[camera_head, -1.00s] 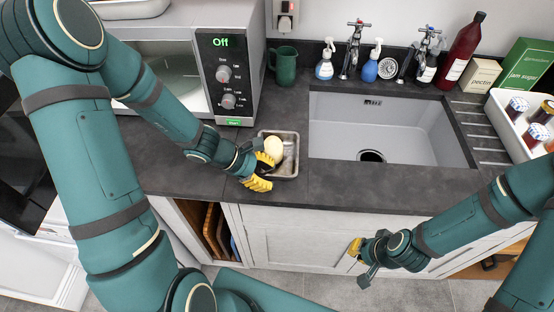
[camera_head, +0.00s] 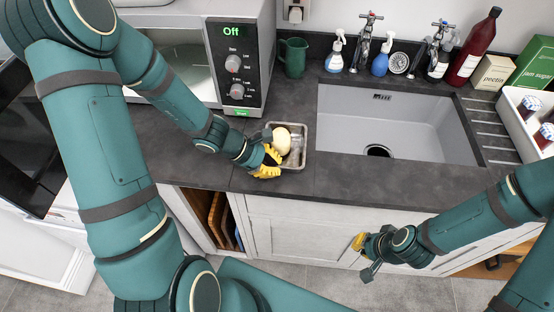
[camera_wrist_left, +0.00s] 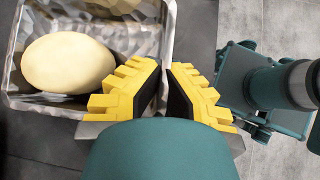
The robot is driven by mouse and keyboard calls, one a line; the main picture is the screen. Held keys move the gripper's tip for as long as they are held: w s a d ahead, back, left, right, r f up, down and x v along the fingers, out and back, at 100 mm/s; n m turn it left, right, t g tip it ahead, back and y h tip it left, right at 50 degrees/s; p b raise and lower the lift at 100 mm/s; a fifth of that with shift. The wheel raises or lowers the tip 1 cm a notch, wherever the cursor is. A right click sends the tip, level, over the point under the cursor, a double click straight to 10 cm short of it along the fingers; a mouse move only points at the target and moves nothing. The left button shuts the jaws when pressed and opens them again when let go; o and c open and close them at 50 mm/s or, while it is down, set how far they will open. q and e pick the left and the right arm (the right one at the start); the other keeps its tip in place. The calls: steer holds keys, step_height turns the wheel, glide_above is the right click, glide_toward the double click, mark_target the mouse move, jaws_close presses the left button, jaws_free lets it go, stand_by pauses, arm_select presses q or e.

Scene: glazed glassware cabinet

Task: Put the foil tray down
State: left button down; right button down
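The foil tray (camera_head: 303,150) is on the dark worktop between the microwave and the sink, close to the front edge. A pale, rounded, egg-like item (camera_head: 282,141) lies in it. In the left wrist view the foil tray (camera_wrist_left: 128,32) and the pale item (camera_wrist_left: 68,63) are at the upper left. My left gripper (camera_head: 268,163) is at the tray's front left corner. In the wrist view its yellow fingertips (camera_wrist_left: 166,70) are close together, with the tray's wall running in between them. My right gripper (camera_head: 362,257) hangs in front of the cabinet doors, away from the tray; its finger gap is unclear.
The sink (camera_head: 400,125) is right of the tray. The microwave (camera_head: 236,65) and a green mug (camera_head: 293,57) stand behind it. Spray bottles and taps line the back. A white crate (camera_head: 518,125) of jars is at the far right. Worktop between tray and sink is bare.

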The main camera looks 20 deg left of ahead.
arm_select(q)
steer(key=shift+r+p, duration=0.6)
steer(key=shift+r, duration=1.1)
steer(key=s+a, duration=0.2)
steer(key=a, duration=0.3)
steer(key=s+a, duration=0.3)
steer(key=a, duration=0.3)
steer(key=s+a, duration=0.2)
steer(key=a, duration=0.3)
steer(key=shift+s+a, duration=0.15)
steer(key=shift+s, duration=0.15)
steer(key=shift+s, duration=0.1)
